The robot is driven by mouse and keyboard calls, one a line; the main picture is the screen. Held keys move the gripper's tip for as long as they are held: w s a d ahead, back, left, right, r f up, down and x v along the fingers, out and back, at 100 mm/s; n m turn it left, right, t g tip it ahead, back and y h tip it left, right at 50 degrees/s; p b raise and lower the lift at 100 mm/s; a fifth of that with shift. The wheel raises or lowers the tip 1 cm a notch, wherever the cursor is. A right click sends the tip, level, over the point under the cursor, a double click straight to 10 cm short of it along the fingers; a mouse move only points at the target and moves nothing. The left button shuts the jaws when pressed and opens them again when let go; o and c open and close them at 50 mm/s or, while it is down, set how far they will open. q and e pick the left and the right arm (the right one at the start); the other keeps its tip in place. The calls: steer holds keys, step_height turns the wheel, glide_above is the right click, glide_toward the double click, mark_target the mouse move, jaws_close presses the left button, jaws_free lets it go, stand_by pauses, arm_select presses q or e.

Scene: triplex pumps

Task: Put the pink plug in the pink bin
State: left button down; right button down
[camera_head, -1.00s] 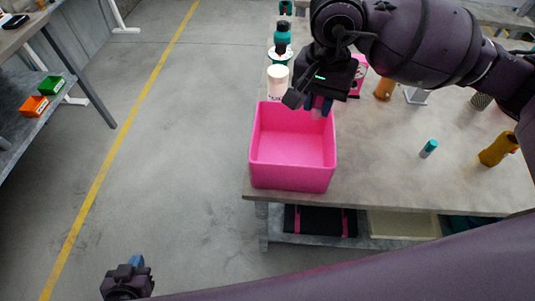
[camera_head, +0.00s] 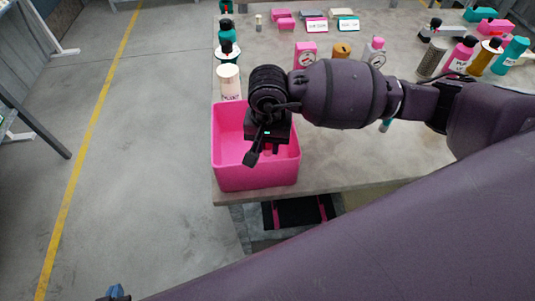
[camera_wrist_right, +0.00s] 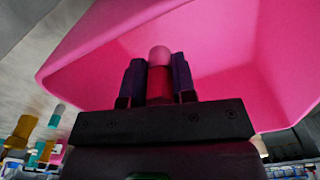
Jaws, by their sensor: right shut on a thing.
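The pink bin (camera_head: 250,178) stands on the near left corner of the table, open at the top. My right gripper (camera_head: 268,152) is over the bin's opening with its fingers pointing down. In the right wrist view its fingers (camera_wrist_right: 159,78) are shut on the pink plug (camera_wrist_right: 159,57), which has a light pink rounded tip and a darker red body. The bin's pink walls (camera_wrist_right: 225,50) fill much of that view around the plug. In the head view the plug is mostly hidden by the gripper. My left gripper (camera_head: 116,293) shows only partly at the bottom edge.
A white cylinder (camera_head: 230,82) and teal bottles (camera_head: 226,35) stand just behind the bin. Pink, gold and teal bottles (camera_head: 463,52) stand at the right back.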

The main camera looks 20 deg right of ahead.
mark_target(268, 154)
steer(key=shift+f, duration=2.4)
steer(key=shift+f+b, duration=0.25)
steer(key=shift+b, duration=0.1)
steer(key=c, duration=0.9)
jaws_free()
steer(key=shift+r, duration=0.15)
steer(key=shift+r, duration=0.3)
step_height(268, 154, up, 12)
steer(key=shift+f+p, duration=0.2)
steer(key=shift+p, duration=0.35)
